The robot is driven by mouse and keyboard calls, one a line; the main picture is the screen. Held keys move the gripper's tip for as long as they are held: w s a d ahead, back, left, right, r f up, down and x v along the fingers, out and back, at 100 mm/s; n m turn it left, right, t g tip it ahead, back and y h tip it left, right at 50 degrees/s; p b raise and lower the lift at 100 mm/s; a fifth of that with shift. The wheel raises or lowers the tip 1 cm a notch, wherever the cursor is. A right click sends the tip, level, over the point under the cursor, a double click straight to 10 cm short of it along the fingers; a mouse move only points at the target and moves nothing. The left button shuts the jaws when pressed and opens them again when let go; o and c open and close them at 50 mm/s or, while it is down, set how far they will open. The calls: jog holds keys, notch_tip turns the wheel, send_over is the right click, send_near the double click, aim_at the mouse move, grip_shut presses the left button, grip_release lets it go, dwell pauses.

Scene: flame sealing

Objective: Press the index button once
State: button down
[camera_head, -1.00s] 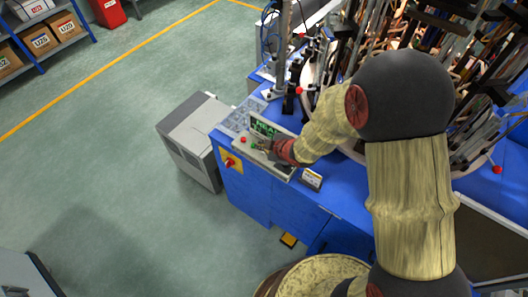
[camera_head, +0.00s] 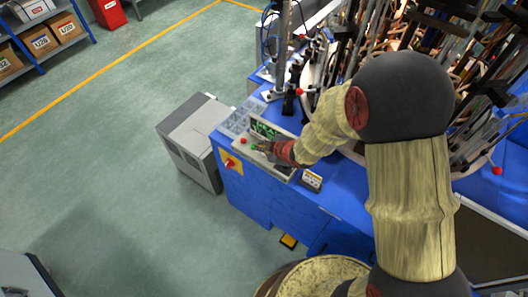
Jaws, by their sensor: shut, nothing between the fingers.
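The control panel (camera_head: 240,146) sits on the near left corner of the blue machine (camera_head: 246,187), with a lit green display (camera_head: 263,128) at its back. A red button (camera_head: 243,141) and a green button (camera_head: 253,147) show on the panel's left part. My gripper (camera_head: 260,147) is shut and empty, its tip over the panel just right of the green button. I cannot tell whether the tip touches the panel. The gripper and wrist hide the panel's middle, and no label marks the index button legibly.
A red knob on a yellow plate (camera_head: 229,163) is on the machine's front. A grey cabinet (camera_head: 189,140) stands to the left. A small meter box (camera_head: 311,181) sits right of the panel. Rods and fixtures crowd the machine's right.

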aim_at(263, 154)
jog(key=shift+f+b, duration=0.4)
jog(key=shift+f+b, duration=0.45)
jog(key=shift+f, duration=0.05)
dwell(0.8)
jog(key=shift+r, duration=0.1)
dwell(0.4)
jog(key=shift+r+p, duration=0.8)
notch_tip(263, 154, up, 5)
jog(key=p, duration=0.4)
dwell(1.0)
